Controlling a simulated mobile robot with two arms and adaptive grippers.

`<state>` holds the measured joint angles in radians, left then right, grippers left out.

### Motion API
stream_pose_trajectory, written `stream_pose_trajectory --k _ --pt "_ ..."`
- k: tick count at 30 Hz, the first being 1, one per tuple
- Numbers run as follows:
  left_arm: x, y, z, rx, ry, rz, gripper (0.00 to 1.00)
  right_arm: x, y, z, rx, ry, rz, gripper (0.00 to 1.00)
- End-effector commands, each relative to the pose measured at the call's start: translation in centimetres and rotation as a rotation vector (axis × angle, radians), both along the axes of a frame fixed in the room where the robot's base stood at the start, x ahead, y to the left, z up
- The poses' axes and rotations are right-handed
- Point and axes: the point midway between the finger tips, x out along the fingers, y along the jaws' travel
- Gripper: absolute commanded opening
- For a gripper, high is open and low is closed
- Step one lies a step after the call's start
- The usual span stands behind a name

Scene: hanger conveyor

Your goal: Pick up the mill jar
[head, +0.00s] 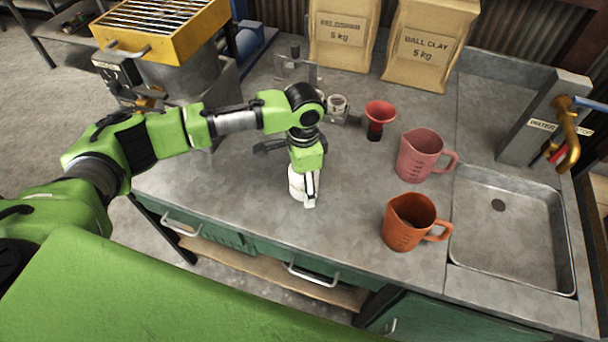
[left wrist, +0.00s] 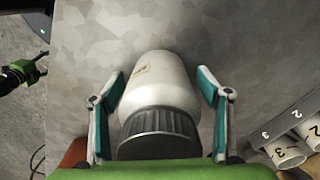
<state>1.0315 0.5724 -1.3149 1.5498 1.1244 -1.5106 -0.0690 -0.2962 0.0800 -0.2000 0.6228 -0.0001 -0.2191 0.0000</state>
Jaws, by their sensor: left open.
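The mill jar (left wrist: 158,88) is a white jar with a grey ribbed lid and a small label, and it seems to stand upright on the worktop. In the head view the jar (head: 294,182) sits in the middle of the counter, partly hidden by my left gripper (head: 306,194). In the left wrist view my left gripper (left wrist: 161,76) is open, one teal-padded finger on each side of the jar. A small gap shows beside the right finger; contact on the left is unclear.
An orange jug (head: 405,223) and a pink jug (head: 417,155) stand right of the jar, before the sink (head: 510,235). A red funnel-like cup (head: 379,115) and a small cup holder (head: 338,108) stand behind. Clay bags (head: 430,45) line the back.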

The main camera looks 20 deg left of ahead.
Motion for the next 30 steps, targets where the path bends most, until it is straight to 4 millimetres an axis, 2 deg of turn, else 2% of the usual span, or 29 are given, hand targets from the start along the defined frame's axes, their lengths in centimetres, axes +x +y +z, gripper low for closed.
stream_pose_trajectory --k 3,10,22,28,30 --pt "0.0 0.0 0.0 0.000 0.000 0.000 0.67 -0.2 0.0 -0.1 0.000 0.003 0.000 0.59" --pt "0.0 0.0 0.0 -0.001 -0.001 0.000 0.07 -0.6 0.0 -0.1 -0.001 0.008 0.000 0.59" --pt "0.2 -0.1 0.8 -0.003 -0.006 -0.001 0.05 -0.6 0.0 -0.4 -0.001 0.009 0.000 0.59" --pt "0.2 -0.2 2.9 -0.005 -0.007 0.000 0.05 -0.6 0.0 -1.5 -0.001 0.009 0.000 0.59" --pt "-0.5 -0.3 4.1 -0.005 -0.005 -0.003 0.05 -0.6 0.0 -1.5 -0.001 0.009 0.000 0.59"
